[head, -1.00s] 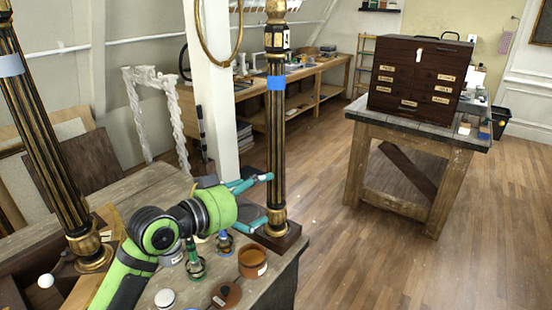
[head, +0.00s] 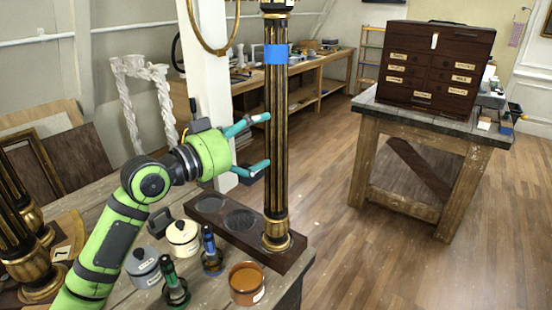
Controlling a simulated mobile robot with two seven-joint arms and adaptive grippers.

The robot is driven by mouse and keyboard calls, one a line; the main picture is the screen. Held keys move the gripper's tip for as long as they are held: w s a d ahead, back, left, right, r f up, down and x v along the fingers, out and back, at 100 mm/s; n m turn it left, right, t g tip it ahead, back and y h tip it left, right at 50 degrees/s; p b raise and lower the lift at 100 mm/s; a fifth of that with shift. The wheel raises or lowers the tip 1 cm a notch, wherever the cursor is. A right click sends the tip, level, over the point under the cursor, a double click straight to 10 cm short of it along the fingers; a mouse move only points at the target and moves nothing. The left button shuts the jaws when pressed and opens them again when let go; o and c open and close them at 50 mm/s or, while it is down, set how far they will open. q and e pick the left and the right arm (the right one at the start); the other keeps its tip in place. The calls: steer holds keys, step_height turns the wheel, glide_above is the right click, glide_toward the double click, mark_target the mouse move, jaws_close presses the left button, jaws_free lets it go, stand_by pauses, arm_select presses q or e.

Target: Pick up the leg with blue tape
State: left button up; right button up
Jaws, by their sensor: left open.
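The leg with blue tape (head: 277,190) is a dark, fluted column with gold trim. It stands upright on a dark wooden base (head: 285,262) at the front right of the workbench, its top cut off by the picture edge. The blue tape (head: 276,54) wraps its upper part. My left gripper (head: 264,141) is open at the leg's left side, below the tape. Its fingertips are at the leg's left edge; I cannot tell whether they touch it. My right gripper is not in view.
Other dark and gold legs (head: 12,205) stand at the left. Below my arm are a cream pot (head: 183,238), a grey pot (head: 142,266), green and blue bottle-like items and an amber jar (head: 246,283). A gold hoop hangs near the white post (head: 208,85).

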mark_target(271, 133)
arm_select(q)
steer(key=shift+s+f+b, duration=0.25)
steer(key=shift+f+b, duration=0.05)
steer(key=shift+f, duration=0.35)
steer(key=shift+w+d+p, duration=0.35)
steer(key=shift+w+p, duration=0.1)
steer(key=shift+w, duration=0.05)
steer(key=p+x, duration=0.2)
steer(key=x, duration=0.1)
steer(key=p+x, duration=0.1)
steer(key=x, duration=0.1)
steer(key=shift+w+d+r, duration=0.1)
steer(key=shift+d+r, duration=0.05)
steer(key=shift+r, duration=0.1)
steer(key=shift+w+d+f+p, duration=0.1)
steer(key=shift+w+d+p, duration=0.15)
steer(key=shift+p, duration=0.1)
steer(key=shift+w+d+f, duration=0.1)
steer(key=shift+w, duration=0.05)
steer(key=c, duration=1.4)
steer(key=shift+o, duration=0.2)
steer(key=shift+r, duration=0.3)
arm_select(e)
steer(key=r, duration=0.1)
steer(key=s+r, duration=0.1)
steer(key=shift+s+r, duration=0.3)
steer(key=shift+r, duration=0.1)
